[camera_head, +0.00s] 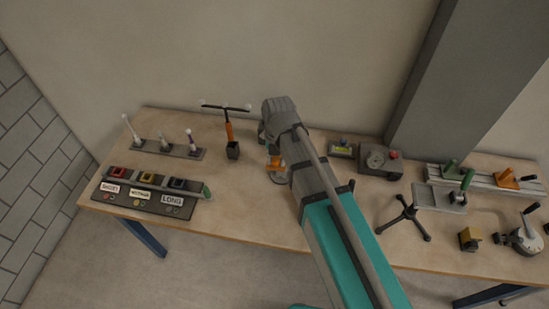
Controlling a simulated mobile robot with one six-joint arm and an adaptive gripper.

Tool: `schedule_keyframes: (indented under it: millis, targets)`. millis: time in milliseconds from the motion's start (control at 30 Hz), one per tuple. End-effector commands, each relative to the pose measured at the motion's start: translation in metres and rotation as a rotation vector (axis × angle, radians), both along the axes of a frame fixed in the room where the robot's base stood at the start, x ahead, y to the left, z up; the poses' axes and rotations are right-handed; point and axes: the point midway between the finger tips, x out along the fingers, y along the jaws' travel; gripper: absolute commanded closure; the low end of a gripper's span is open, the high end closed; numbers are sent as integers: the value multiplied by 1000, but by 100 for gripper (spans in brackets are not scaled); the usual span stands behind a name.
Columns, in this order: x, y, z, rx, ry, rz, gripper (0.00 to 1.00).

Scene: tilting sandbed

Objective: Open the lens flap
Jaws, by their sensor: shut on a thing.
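A small device with an orange piece (274,163) and a round grey, glassy-looking base (279,178) stands on the table just left of my forearm. The orange piece may be the lens flap, but it is too small and too covered to be sure. My gripper (273,152) points down beside my wrist, right at the orange piece, and appears shut on it. My arm hides most of the fingers and part of the device. The flap's angle cannot be made out.
On the wooden table (240,222), left, are a rack of tools (167,149), a labelled panel (145,197) and an orange stand with a crossbar (230,133).

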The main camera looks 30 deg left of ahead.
Motion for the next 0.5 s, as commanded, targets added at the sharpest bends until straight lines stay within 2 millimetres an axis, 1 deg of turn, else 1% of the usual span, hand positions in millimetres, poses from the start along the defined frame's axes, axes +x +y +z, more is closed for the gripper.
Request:
schedule_keyframes:
  millis: [267, 300, 467, 500]
  targets:
    - [-3, 2, 0, -1, 2, 6, 100]
    - [-4, 2, 0, -1, 2, 7, 59]
    - [-4, 2, 0, -1, 1, 8, 29]
    - [-4, 2, 0, -1, 1, 8, 27]
